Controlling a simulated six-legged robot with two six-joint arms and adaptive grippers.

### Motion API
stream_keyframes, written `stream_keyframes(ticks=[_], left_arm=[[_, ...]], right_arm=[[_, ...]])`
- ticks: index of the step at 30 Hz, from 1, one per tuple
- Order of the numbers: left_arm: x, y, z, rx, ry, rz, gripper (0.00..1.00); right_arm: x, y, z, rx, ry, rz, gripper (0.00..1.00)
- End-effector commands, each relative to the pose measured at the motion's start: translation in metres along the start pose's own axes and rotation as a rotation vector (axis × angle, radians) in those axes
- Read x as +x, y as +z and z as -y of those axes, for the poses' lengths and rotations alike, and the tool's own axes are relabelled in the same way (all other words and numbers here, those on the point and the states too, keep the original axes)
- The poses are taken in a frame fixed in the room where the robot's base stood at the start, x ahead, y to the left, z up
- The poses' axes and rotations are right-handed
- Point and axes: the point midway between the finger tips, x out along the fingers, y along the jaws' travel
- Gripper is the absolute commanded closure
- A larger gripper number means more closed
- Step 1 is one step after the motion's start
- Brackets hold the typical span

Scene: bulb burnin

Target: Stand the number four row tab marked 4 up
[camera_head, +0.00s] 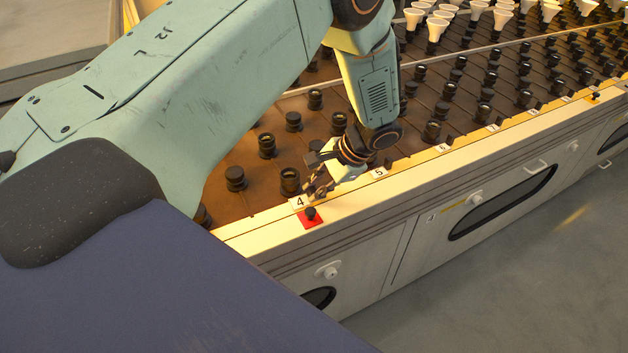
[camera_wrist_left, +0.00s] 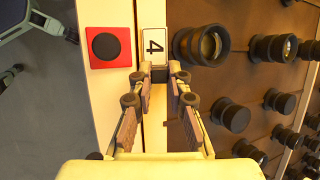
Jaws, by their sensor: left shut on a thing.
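The row tab marked 4 (camera_head: 298,202) is a small white plate with a black 4 at the bench's front edge. In the left wrist view the tab (camera_wrist_left: 154,46) lies just ahead of my fingertips, its face turned to the camera. My left gripper (camera_head: 315,190) is at the tab's right side in the head view. In the left wrist view my left gripper (camera_wrist_left: 159,72) is closed on the tab's near end, which the fingertips partly hide. I cannot tell exactly how far the tab is tilted. My right gripper is not in view.
A red square with a black button (camera_head: 310,216) sits beside the tab on the front rail. Several black sockets (camera_head: 290,181) stand behind it, one close to the fingers. The tab marked 5 (camera_head: 379,173) is farther right. White bulbs (camera_head: 437,28) fill the far rows.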

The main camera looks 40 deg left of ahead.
Motion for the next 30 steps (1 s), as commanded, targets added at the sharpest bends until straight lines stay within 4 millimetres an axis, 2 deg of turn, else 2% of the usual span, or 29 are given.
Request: stream_keyframes(ticks=[12, 30], left_arm=[[-0.004, -0.001, -0.007, -0.083, -0.205, -0.005, 1.0], [-0.006, -0.001, -0.008, -0.1, -0.24, -0.006, 1.0]], right_arm=[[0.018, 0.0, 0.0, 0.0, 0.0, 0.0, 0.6], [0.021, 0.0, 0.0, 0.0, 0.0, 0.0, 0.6]])
